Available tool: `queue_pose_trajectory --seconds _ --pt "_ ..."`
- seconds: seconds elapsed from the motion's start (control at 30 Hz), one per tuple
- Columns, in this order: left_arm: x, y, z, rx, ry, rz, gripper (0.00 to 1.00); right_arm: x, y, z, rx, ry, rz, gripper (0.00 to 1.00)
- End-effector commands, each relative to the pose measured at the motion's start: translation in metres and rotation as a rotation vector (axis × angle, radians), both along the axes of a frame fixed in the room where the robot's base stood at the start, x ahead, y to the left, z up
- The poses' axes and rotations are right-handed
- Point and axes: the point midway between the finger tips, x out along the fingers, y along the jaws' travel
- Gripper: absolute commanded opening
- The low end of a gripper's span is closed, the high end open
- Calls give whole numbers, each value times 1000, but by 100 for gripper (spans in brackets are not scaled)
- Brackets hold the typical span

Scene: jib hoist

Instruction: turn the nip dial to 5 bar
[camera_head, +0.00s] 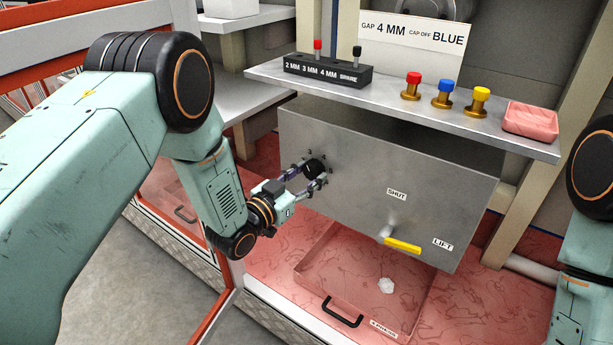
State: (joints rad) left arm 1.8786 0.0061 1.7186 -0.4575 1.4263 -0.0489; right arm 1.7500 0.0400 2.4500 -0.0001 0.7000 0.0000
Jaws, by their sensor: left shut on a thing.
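The nip dial (314,167) is a small black round knob at the left end of the grey metal panel (360,190). My left gripper (314,174) reaches in from the left and is shut on the dial, one finger on each side. The fingers partly cover the dial, and its pointer and scale cannot be read. My right arm shows at the right edge of the picture, with its gripper out of view.
Above the panel, a shelf holds a labelled black gauge block (327,71), red, blue and yellow capped brass pieces, and a pink tray (530,122). A yellow handle (402,245) sticks out low on the panel. A clear reddish drawer (345,290) lies below.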

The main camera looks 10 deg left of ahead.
Motion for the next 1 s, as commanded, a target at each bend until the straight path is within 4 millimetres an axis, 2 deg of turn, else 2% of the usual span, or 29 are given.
queue_pose_trajectory --seconds 0.27,0.43,1.0 --pt "0 0 0 30 -11 0 12 0 0 2 0 0 0 40" --pt "0 1 1 107 -43 1 12 0 0 6 0 0 0 40" --pt "0 1 3 585 -239 0 12 0 0 24 0 0 0 40"
